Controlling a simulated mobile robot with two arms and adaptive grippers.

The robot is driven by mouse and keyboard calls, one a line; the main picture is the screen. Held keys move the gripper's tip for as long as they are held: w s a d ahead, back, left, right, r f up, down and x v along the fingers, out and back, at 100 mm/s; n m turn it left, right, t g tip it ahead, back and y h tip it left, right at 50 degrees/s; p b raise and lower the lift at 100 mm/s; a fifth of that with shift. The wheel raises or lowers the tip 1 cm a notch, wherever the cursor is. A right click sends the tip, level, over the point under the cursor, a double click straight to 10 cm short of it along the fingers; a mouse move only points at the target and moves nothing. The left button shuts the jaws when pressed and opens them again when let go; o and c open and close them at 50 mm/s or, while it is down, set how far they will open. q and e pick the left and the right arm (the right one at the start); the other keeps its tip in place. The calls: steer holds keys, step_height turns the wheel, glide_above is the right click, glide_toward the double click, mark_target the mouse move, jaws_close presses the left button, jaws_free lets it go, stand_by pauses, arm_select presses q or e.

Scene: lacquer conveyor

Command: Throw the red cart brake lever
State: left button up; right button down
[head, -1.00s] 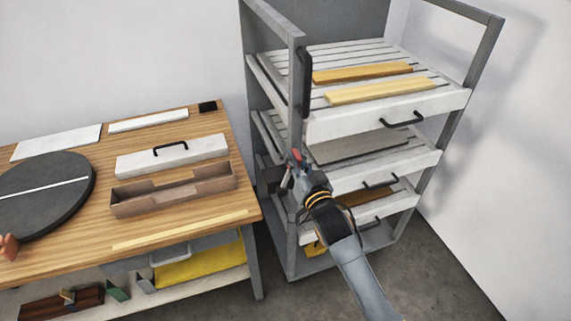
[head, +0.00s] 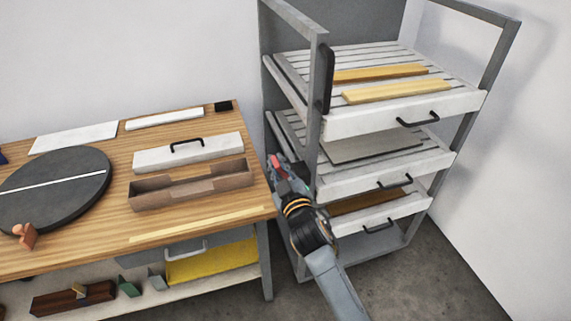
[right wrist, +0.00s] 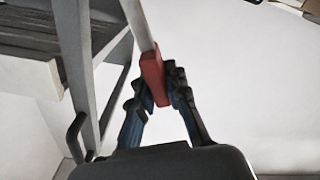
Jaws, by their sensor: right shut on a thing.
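The red cart brake lever (right wrist: 153,76) is a red grip on the end of a pale bar in the right wrist view. My right gripper (right wrist: 157,90) is shut on the red grip, with a finger on each side. In the head view the red part (head: 275,161) shows at the tip of my right gripper (head: 281,169), beside the left front post of the grey cart (head: 313,100). Most of the lever is hidden there by the gripper. My left gripper is not in view.
The cart holds slatted shelves with white drawer fronts (head: 405,115), black handles and yellow wood strips (head: 383,92). A wooden workbench (head: 75,235) with a black turntable (head: 55,187) and a brown tray (head: 192,187) stands left of it. Floor is free at the lower right.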

steer(key=shift+s+a+f+n, duration=0.15)
steer(key=shift+a+f+n, duration=0.15)
steer(key=shift+a+n, duration=0.25)
steer(key=c, duration=1.3)
jaws_free()
steer(key=shift+s+d, duration=0.1)
steer(key=v, duration=1.1)
steer(key=shift+s, duration=0.4)
steer(key=shift+f, duration=0.1)
